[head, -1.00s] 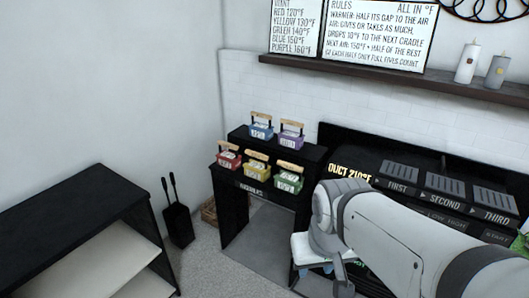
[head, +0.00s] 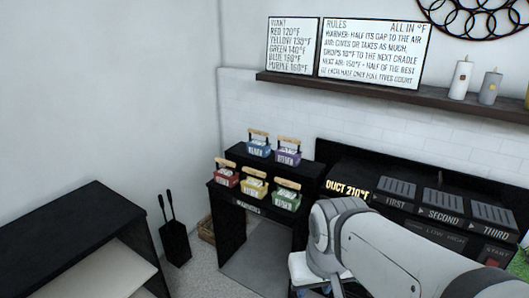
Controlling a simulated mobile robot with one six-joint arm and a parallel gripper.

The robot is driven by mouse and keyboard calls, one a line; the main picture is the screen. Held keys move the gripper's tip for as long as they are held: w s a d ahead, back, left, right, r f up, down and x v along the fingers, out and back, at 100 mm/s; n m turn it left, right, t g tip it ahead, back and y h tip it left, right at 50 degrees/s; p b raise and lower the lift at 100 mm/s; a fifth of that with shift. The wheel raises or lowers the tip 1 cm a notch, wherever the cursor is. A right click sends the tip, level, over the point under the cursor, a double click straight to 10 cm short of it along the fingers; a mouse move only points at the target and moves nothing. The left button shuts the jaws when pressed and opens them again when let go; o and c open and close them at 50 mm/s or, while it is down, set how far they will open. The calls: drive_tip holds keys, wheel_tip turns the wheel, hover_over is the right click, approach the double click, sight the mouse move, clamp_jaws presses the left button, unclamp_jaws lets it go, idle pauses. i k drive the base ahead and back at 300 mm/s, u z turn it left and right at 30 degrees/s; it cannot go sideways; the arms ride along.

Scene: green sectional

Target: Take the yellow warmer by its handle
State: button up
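The yellow warmer (head: 254,189) is a small box with a tan wooden bar handle on top. It stands upright on the lower front step of the black stepped stand (head: 236,206), between the red warmer (head: 226,176) and the green warmer (head: 287,197). The blue warmer (head: 258,147) and the purple warmer (head: 289,156) stand on the step behind. My arm reaches in from the lower right, to the right of the stand and apart from the warmers. My gripper is hidden or out of frame at the bottom.
A black console (head: 420,222) with slots marked FIRST, SECOND and THIRD stands right of the stand, beside "DUCT 210°F". A rules board (head: 370,54) and candles sit on a shelf (head: 390,97). A black cabinet (head: 70,232) and fire tools (head: 173,240) are at left.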

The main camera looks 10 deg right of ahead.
sight(256, 187)
drive_tip(key=z, duration=0.45)
drive_tip(key=i, duration=1.95)
drive_tip(key=u, duration=0.6)
